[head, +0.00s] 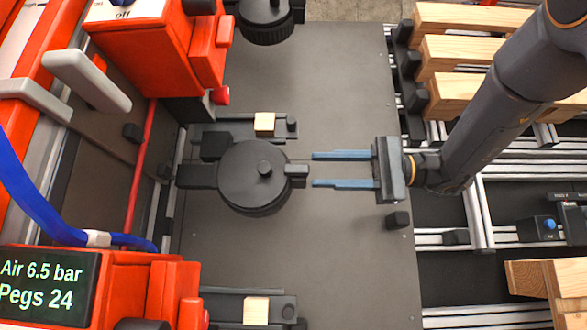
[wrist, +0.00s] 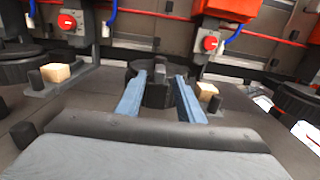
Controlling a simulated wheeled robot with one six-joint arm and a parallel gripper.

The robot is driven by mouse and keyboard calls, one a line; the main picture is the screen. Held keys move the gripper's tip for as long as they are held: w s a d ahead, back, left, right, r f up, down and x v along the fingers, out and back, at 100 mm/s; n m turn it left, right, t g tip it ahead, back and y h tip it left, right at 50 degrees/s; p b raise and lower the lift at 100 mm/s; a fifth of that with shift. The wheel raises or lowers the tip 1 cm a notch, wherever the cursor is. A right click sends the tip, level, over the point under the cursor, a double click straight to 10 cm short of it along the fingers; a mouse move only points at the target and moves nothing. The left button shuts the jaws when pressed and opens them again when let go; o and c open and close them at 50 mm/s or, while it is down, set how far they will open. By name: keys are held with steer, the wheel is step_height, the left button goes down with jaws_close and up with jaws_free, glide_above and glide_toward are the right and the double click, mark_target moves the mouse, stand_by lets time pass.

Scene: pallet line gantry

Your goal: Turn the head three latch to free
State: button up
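My gripper (head: 313,170) is open, with two blue fingers apart and nothing between them. It is over the grey plate, level with a round black disc (head: 240,190) that has a central knob and a short grey tab (head: 297,170) on its right side. The fingertips stop just right of the tab, one on each side of its line. In the wrist view, the disc (wrist: 135,76) lies ahead, partly hidden behind the fingers (wrist: 161,77). No label shows which latch is head three.
Wooden blocks (head: 264,122) and (head: 256,309) sit on dark holders above and below the disc. Another black disc (head: 266,20) is at the top. A red unit with a display (head: 42,285) reads "Air 6.5 bar Pegs 24".

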mark_target(284, 170)
steer(key=shift+s+a+p, duration=0.2)
steer(key=shift+a+p, duration=1)
steer(key=shift+a, duration=2.3)
jaws_close()
